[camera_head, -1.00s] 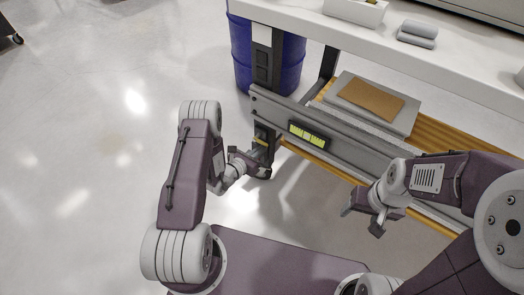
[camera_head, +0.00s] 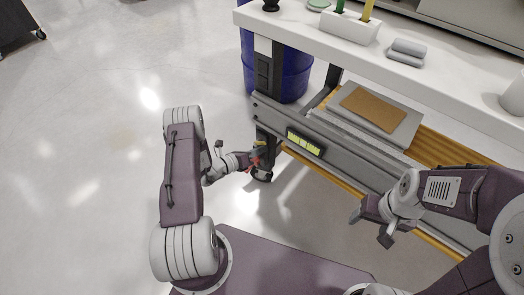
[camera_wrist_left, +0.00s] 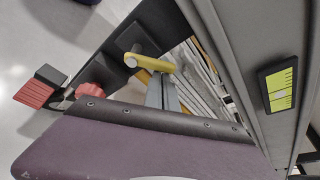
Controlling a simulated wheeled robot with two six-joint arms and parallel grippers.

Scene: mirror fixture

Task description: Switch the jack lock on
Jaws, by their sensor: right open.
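The jack lock is not clearly identifiable by its parts. A yellow handle (camera_wrist_left: 150,62) sits on a dark bracket by the table's leg in the left wrist view; it is a small yellow spot (camera_head: 260,143) in the head view. A red pedal-like piece (camera_wrist_left: 35,93) and a red knob (camera_wrist_left: 92,92) lie left of it. Some red (camera_head: 255,160) also shows above the caster (camera_head: 262,175). My left gripper (camera_head: 252,161) is at this leg, close to the red part; contact and finger opening are unclear. My right gripper (camera_head: 372,226) is open and empty before the table's front.
A grey beam with a yellow-green level label (camera_head: 304,143) runs along the table's front. A blue drum (camera_head: 290,75) stands behind the leg. A white worktop (camera_head: 440,80) overhangs a lower shelf carrying a brown board (camera_head: 374,107). Open floor lies to the left.

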